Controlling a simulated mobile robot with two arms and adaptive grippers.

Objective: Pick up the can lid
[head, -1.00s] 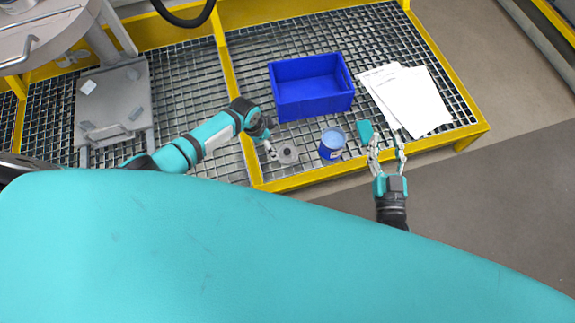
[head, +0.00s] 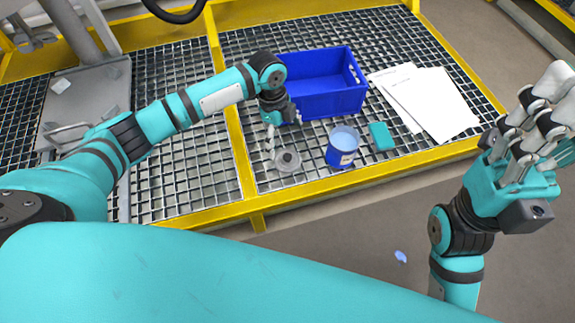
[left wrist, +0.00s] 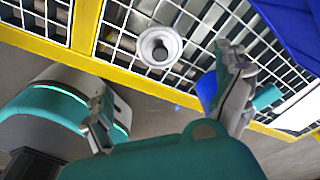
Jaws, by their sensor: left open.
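The can lid (head: 287,161) is a grey disc with a dark round middle, lying on the metal grating near the front yellow edge. It also shows in the left wrist view (left wrist: 159,46), beyond and between my fingers. My left gripper (head: 270,140) is open and empty, just behind and left of the lid in the head view. Its two spread fingers show in the left wrist view (left wrist: 165,78). The blue can (head: 341,150) stands right of the lid. My right gripper (head: 535,115) is raised at the right edge, away from the lid; its fingers overlap.
A blue crate (head: 335,102) stands behind the can, close to my left wrist. A teal block (head: 381,136) and white papers (head: 445,105) lie to the right. A yellow rail (head: 320,193) borders the grating. The grating on the left is mostly clear.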

